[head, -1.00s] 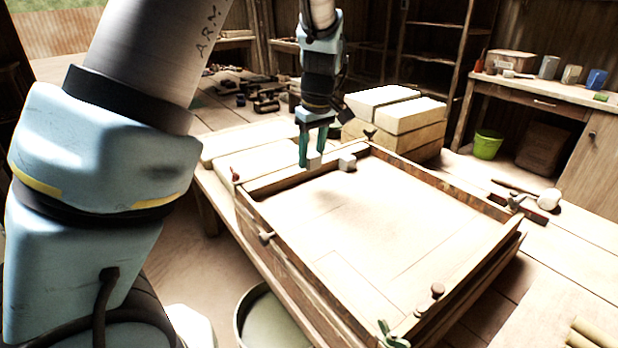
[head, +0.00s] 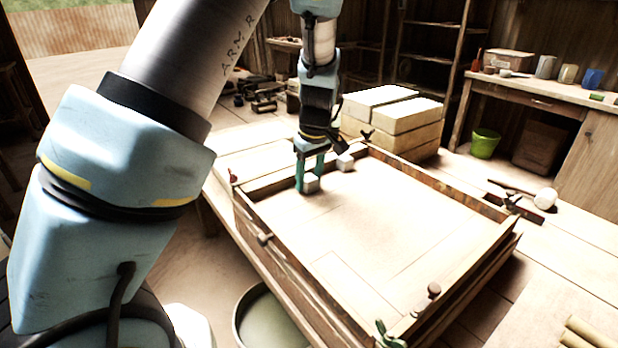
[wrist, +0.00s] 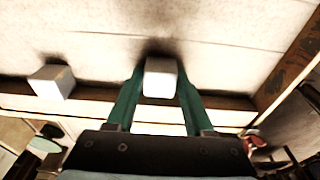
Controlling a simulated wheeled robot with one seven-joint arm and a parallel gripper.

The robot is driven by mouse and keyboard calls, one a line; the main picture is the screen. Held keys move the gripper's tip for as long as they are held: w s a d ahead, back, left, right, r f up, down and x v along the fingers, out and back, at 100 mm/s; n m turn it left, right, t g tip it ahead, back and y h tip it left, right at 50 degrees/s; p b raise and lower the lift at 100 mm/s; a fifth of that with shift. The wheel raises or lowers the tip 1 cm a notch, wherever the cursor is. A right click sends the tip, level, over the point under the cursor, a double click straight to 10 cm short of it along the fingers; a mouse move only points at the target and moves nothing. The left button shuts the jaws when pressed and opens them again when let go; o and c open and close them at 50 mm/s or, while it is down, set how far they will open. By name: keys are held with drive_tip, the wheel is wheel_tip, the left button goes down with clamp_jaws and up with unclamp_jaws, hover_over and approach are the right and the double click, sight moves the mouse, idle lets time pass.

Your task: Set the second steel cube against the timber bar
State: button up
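My gripper (head: 310,178) is shut on a pale steel cube (head: 311,184), at the far end of the wooden frame. In the wrist view the green fingers (wrist: 160,75) stand on both sides of this cube (wrist: 161,80). Another steel cube (head: 344,162) sits farther right inside the frame; in the wrist view it is at the left (wrist: 52,82), apart from the held one. A timber bar (wrist: 95,94) runs along that end, behind the fingers. I cannot tell whether the held cube touches the bar or the bed.
The frame's pale bed (head: 390,225) is wide and clear. Knobs (head: 434,290) stand on its rim. Stacked blocks (head: 395,115) stand behind the frame. A mallet (head: 545,198) lies to the right, and a round tub (head: 268,318) is at the lower left.

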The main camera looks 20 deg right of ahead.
sight(313, 180)
drive_tip(key=shift+o, duration=1.4)
wheel_tip(313, 180, up, 12)
drive_tip(key=s, duration=0.1)
drive_tip(key=shift+s+d+b, duration=0.2)
drive_tip(key=shift+s+b, duration=0.15)
drive_tip(key=shift+m+g+h, duration=0.3)
drive_tip(key=shift+m+g, duration=0.1)
drive_tip(key=shift+m, duration=0.4)
drive_tip(key=a+f, duration=0.1)
drive_tip(key=a, duration=0.4)
drive_tip(key=a+f, duration=0.1)
drive_tip(key=a, duration=0.5)
drive_tip(key=a+f, duration=0.1)
drive_tip(key=a, duration=0.5)
drive_tip(key=shift+w+a+f, duration=0.1)
drive_tip(key=shift+w, duration=0.05)
drive_tip(key=s+a+f+m, duration=0.1)
drive_tip(key=s+a, duration=0.3)
drive_tip(key=a, duration=0.2)
drive_tip(key=s+a+f+m, duration=0.1)
drive_tip(key=s+a, duration=0.2)
drive_tip(key=a, duration=0.4)
drive_tip(key=shift+s+a+f+m+t, duration=0.15)
drive_tip(key=shift+s+f+m+t, duration=0.15)
drive_tip(key=shift+s+f+m, duration=0.1)
drive_tip(key=shift+w, duration=0.1)
